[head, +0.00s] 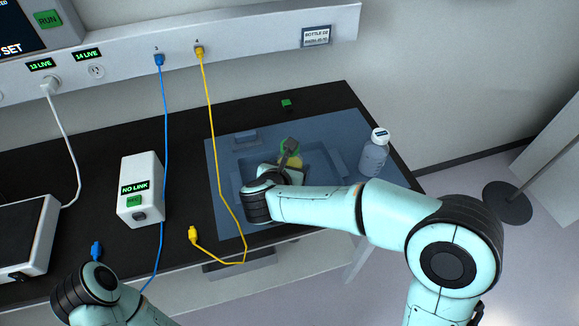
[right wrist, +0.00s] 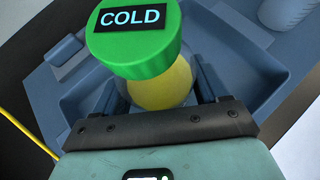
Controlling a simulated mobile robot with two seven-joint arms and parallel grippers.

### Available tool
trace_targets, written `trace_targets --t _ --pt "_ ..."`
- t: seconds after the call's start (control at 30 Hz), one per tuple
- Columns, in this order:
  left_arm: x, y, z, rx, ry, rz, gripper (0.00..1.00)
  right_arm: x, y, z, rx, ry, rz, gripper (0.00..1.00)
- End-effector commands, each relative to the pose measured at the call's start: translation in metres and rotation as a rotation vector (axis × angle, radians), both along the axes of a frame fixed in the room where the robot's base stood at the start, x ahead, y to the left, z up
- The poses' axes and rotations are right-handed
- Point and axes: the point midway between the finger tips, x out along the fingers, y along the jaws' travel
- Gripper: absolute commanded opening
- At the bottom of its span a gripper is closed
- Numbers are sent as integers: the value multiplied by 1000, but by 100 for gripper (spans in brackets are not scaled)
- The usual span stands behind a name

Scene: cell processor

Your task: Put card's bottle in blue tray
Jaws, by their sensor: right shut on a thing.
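A bottle with a green cap (right wrist: 130,40) marked COLD and yellow contents (right wrist: 165,85) is between the fingers of my right gripper (right wrist: 160,95). A white-capped clear bottle (head: 374,155) stands upright at the tray's right side. My left wrist is at the lower left, its fingers hidden.
A white NO LINK box (head: 141,190) stands left of the tray. A yellow cable (head: 214,130) crosses the tray's left edge, and a blue cable (head: 165,130) hangs beside it. A blue plug (head: 96,250) is near my left wrist. A small green block (head: 287,104) lies behind the tray.

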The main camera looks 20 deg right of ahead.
Motion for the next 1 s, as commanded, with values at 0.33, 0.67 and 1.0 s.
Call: trace_targets --t 0.33,0.67,1.0 --pt "-1 0 -4 1 2 0 43 0 0 -3 0 0 0 99" --pt "0 0 -1 0 0 0 43 0 0 0 0 0 0 99" --pt "-1 0 -2 0 1 0 43 -39 26 33 2 -4 4 99"
